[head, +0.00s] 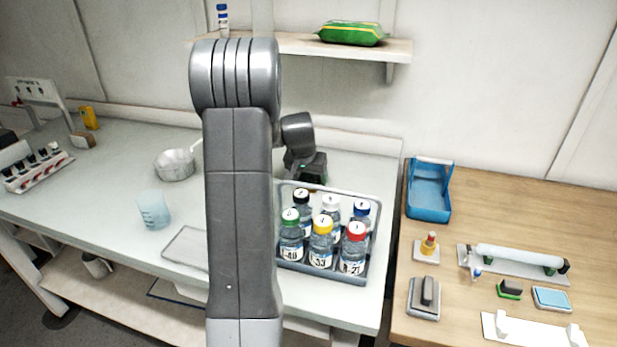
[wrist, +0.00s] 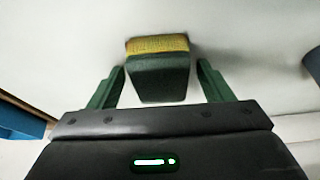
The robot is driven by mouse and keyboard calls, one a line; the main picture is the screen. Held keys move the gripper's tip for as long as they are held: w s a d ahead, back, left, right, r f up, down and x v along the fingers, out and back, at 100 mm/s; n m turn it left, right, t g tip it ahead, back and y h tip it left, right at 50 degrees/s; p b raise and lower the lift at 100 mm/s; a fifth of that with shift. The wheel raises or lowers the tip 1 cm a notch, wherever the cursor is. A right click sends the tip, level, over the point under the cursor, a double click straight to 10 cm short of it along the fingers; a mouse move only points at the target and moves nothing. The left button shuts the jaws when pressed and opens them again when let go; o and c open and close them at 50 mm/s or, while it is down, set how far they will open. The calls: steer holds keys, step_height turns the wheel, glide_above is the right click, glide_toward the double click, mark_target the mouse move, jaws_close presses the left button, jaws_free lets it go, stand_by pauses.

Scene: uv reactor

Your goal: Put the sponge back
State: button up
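A sponge (wrist: 158,68), yellow at the far end and dark green on the near face, shows in the wrist view against a pale surface. My gripper (wrist: 160,66) has its two green fingers spread, one on each side of the sponge, with a visible gap on both sides. In the head view my gripper (head: 308,164) is over the white bench behind the bottle tray, partly hidden by my arm.
A grey tray (head: 290,263) of capped bottles stands just in front of my gripper. A blue bin (head: 429,205) sits on the wooden table to the right. A shelf (head: 300,44) with a green packet (head: 351,33) is above. A pan (head: 174,165) and beaker (head: 153,209) stand left.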

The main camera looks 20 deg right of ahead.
mark_target(310, 175)
steer(key=shift+r, duration=0.3)
steer(key=v, duration=1.1)
steer(key=shift+s+r, duration=0.15)
steer(key=shift+r, duration=0.2)
steer(key=shift+f, duration=0.1)
steer(key=x, duration=1.2)
steer(key=shift+f, duration=0.25)
step_height(310, 175, up, 2)
steer(key=shift+r, duration=0.1)
steer(key=shift+a+r, duration=0.1)
steer(key=shift+r, duration=0.5)
steer(key=shift+f, duration=0.1)
